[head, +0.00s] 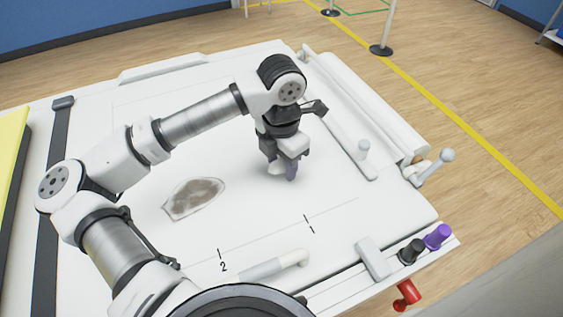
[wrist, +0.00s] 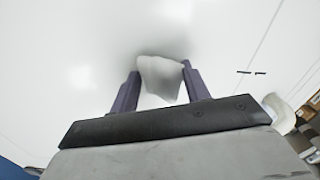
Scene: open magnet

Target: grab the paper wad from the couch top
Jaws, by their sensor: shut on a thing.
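The paper wad (wrist: 160,78) is a small white lump between the two dark fingers of my gripper (wrist: 160,86) in the wrist view. The fingers touch it on both sides, and my gripper is shut on it. In the head view my gripper (head: 283,172) points down at the white couch top (head: 330,185), right of its middle. The wad is mostly hidden there by the fingers. I cannot tell whether it still touches the surface.
A brown-stained patch (head: 194,197) lies left of my gripper. A white handled bar (head: 345,140) and a long roll (head: 370,110) run along the right side. A grey-white tube (head: 267,267) lies near the front. Purple (head: 438,236) and red (head: 407,295) knobs stick out at the front right.

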